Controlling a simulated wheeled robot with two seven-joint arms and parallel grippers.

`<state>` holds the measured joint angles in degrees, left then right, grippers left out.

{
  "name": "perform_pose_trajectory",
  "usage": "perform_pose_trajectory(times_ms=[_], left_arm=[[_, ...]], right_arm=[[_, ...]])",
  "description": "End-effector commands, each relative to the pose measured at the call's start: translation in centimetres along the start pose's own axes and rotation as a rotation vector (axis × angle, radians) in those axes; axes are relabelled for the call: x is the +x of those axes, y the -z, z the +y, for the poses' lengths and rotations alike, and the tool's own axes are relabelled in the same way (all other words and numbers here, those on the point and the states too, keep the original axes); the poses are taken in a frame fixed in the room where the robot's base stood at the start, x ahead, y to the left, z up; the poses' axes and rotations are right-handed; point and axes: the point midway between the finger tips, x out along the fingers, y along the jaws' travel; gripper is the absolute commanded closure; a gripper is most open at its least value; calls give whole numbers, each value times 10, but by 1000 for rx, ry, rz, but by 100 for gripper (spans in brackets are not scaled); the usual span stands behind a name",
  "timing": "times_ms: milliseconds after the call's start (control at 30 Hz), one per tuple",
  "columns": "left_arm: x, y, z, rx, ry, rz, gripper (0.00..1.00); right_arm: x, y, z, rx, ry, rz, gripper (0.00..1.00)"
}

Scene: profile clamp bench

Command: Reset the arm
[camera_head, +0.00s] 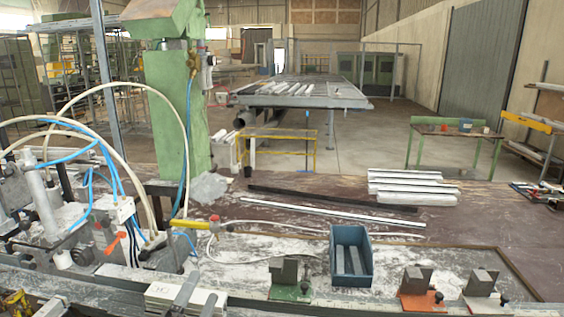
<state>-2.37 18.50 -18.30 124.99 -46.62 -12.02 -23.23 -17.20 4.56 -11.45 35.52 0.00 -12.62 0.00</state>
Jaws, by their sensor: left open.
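Most of my left arm is out of the picture. My right gripper and right arm are not in view.
A blue bin (336,262) holding grey pieces stands on the bench. Clamp blocks on green (290,292), orange (424,301) and pale (484,307) bases line the front. Hoses and clamp machinery (118,212) crowd the left. White profiles (412,188) lie behind.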

Motion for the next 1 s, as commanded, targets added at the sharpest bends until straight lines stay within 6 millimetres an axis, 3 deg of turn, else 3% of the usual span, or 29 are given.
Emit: perform_pose_trajectory(times_ms=[100, 200, 367, 500, 700, 933, 1000], left_arm=[[-34, -32, 28, -234, -135, -227, 22], [-70, -51, 56, -418, -257, -417, 22], [-144, -63, 101, -689, -471, -719, 22], [-212, -54, 129, -874, -654, -954, 22], [-284, -30, 144, -1032, -858, -1191, 22], [-349, 0, 142, -1139, -1053, -1395, 22], [-350, -2, 161, -1137, -1062, -1404, 22]], right_arm=[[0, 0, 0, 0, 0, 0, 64], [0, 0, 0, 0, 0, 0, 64], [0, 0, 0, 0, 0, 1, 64], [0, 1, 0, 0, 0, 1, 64], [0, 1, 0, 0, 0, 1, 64], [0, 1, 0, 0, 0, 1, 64], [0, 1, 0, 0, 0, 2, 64]])
